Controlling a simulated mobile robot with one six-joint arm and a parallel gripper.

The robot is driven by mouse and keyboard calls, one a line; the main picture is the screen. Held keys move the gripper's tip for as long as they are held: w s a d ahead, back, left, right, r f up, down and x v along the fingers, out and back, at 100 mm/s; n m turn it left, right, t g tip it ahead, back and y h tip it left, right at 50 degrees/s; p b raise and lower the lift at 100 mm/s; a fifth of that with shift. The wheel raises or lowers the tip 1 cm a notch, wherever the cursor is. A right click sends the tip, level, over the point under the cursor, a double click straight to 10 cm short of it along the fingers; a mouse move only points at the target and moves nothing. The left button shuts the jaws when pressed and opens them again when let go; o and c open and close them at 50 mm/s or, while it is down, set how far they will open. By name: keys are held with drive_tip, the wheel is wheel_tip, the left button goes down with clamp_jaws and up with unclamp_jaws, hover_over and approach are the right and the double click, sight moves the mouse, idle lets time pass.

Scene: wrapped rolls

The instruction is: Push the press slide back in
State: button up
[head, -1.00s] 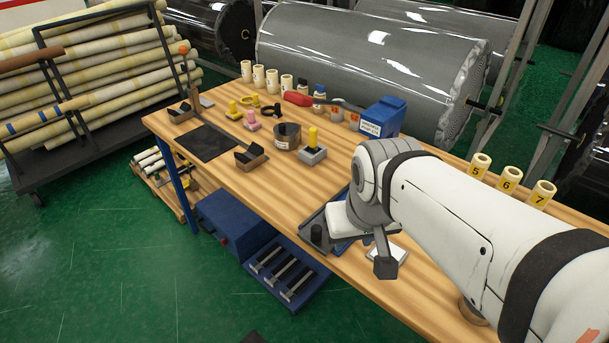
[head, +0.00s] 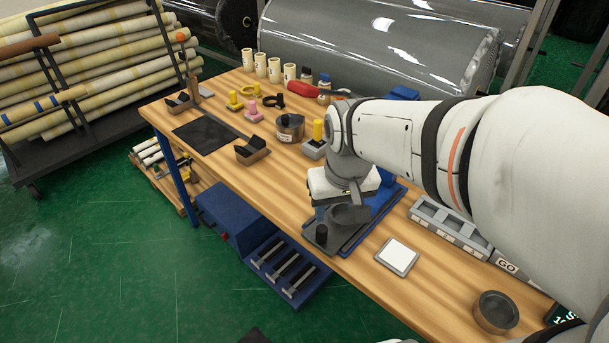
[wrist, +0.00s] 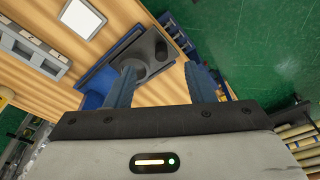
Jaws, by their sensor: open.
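The press has a blue base (head: 380,217) near the front edge of the wooden table. Its dark grey slide (head: 335,241) sticks out toward the front edge, with a round dish and a black knob (head: 321,233) at its outer end. My gripper (head: 348,212) is just above the slide and hides part of the press. In the wrist view, my gripper's two fingers (wrist: 160,72) are apart, with nothing held between them. The slide (wrist: 133,48) lies beyond them there. I cannot tell whether a finger touches it.
A white square pad (head: 397,255) lies right of the press. A grey GO tray (head: 450,229) and a metal cup (head: 495,312) are farther right. A yellow-handled stamp (head: 316,140) and a round tin (head: 290,127) stand behind left.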

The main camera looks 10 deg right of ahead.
drive_tip(key=g+b, duration=0.2)
drive_tip(key=b, duration=0.1)
hover_over(322, 227)
wheel_tip(322, 227, down, 10)
drive_tip(key=shift+s+f, duration=0.15)
drive_tip(key=shift+f, duration=0.1)
wheel_tip(322, 227, down, 8)
drive_tip(key=shift+r, duration=0.2)
drive_tip(key=shift+c, duration=0.2)
clamp_jaws()
